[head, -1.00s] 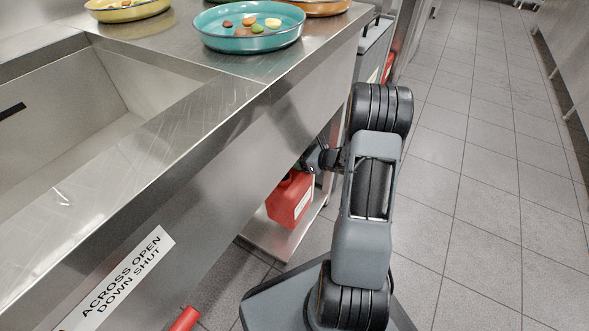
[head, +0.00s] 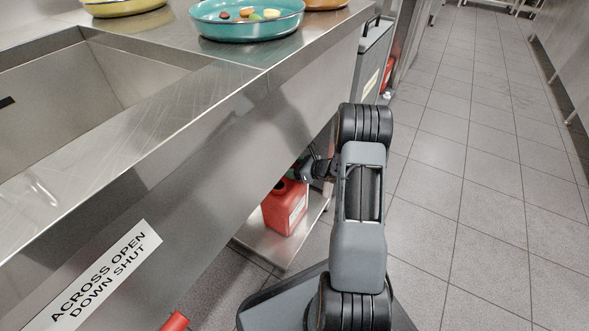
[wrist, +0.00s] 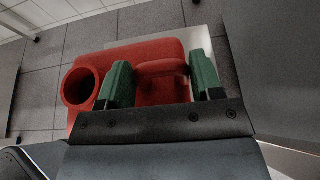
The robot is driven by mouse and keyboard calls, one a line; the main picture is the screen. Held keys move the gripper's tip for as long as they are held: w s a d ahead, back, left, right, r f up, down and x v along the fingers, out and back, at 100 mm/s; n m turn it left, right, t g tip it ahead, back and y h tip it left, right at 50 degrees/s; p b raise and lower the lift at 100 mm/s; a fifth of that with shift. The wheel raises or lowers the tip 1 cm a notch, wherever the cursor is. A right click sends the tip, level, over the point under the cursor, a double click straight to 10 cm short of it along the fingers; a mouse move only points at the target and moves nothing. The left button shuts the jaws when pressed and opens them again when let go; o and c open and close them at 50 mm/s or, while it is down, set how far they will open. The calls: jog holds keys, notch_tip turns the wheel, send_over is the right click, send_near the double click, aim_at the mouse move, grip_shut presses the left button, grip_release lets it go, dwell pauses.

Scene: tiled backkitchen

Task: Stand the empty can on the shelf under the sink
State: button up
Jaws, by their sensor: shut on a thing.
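The can is a red jerry can (head: 285,208) with a pale label, upright under the sink (head: 185,200). It is over the metal shelf (head: 268,256); I cannot tell whether its base touches. My gripper (head: 303,170) is at the can's top, partly hidden by my arm. In the wrist view, my gripper (wrist: 163,82) has its green fingers on either side of the can's handle, shut on it. The red can (wrist: 150,52) shows its open round spout at the left there. The pale shelf (wrist: 202,42) shows beyond it.
A teal bowl (head: 245,30) with small food pieces and a yellow bowl (head: 122,8) stand on the counter above. A grey box (head: 372,62) and another red thing (head: 388,72) are beyond the counter's end. The tiled aisle (head: 480,180) at right is clear.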

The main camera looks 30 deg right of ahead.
jog(key=o, duration=1.5)
jog(key=p+v, duration=0.4)
jog(key=v, duration=0.8)
jog(key=shift+s, duration=0.1)
